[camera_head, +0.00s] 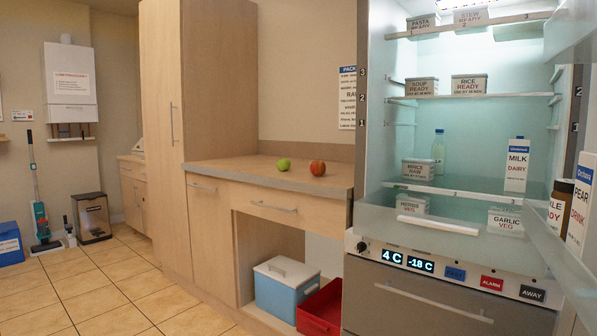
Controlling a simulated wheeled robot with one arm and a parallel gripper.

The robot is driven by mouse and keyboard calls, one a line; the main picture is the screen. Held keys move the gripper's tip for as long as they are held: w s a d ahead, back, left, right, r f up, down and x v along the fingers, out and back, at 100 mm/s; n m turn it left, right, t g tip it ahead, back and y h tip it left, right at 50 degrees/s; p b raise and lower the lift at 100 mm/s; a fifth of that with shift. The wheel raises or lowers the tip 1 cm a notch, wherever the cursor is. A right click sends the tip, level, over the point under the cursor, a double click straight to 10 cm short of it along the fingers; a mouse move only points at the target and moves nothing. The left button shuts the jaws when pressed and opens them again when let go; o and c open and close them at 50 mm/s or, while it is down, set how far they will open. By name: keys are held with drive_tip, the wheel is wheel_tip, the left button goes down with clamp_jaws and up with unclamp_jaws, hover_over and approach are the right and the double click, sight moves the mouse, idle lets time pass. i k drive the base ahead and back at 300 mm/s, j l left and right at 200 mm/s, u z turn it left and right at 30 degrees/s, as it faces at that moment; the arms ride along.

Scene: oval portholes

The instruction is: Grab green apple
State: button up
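The green apple (284,164) sits on the light wooden counter (232,171), near the middle of its top. A red-orange apple (317,167) sits on the same counter just to its right, with a small gap between them. My gripper is not in this view.
An open fridge (461,190) with glass shelves of labelled boxes and bottles stands right of the counter. A tall wooden cabinet (164,110) stands left. A blue-white cooler (284,287) and a red crate (322,308) are under the counter. The tiled floor (110,285) at front left is clear.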

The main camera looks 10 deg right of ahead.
sight(282, 165)
drive_tip(key=i+j+z, duration=0.2)
drive_tip(key=i+j, duration=0.9)
